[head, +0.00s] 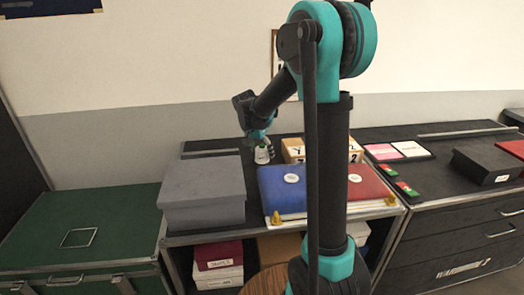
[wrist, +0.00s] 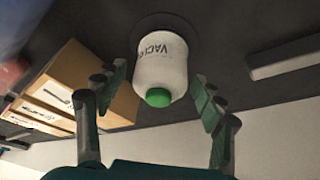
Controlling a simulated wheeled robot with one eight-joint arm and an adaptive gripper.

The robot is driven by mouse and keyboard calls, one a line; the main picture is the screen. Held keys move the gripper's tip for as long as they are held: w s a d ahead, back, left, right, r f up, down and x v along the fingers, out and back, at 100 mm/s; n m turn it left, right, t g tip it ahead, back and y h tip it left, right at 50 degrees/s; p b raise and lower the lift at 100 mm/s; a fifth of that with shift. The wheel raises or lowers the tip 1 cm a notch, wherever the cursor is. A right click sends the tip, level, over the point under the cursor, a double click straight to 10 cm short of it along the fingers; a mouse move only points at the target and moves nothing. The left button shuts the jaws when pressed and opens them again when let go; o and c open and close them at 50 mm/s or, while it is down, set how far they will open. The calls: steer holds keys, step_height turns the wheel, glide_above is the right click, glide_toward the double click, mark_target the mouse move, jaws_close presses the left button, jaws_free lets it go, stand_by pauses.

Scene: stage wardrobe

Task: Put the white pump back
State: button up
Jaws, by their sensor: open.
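The white pump (head: 262,156) is a small white bottle on the dark worktop at the back, between the grey box and the blue case. In the wrist view it shows as a white body with dark lettering starting "VAC" and a green end (wrist: 158,97). A dark round patch (wrist: 190,24) lies at its far end. My gripper (head: 260,140) is right at the pump in the head view. In the wrist view my gripper's (wrist: 158,85) fingers are spread on either side of the pump, with gaps visible on both sides.
Cardboard boxes (wrist: 62,80) stand close beside the pump. A grey box (head: 203,190) and a blue case (head: 283,190) are in front. A dark bar (wrist: 285,57) lies on the worktop on the other side. A green chest (head: 80,235) stands at the left.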

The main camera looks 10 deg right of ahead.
steer(key=shift+r, duration=0.15)
steer(key=v, duration=1.2)
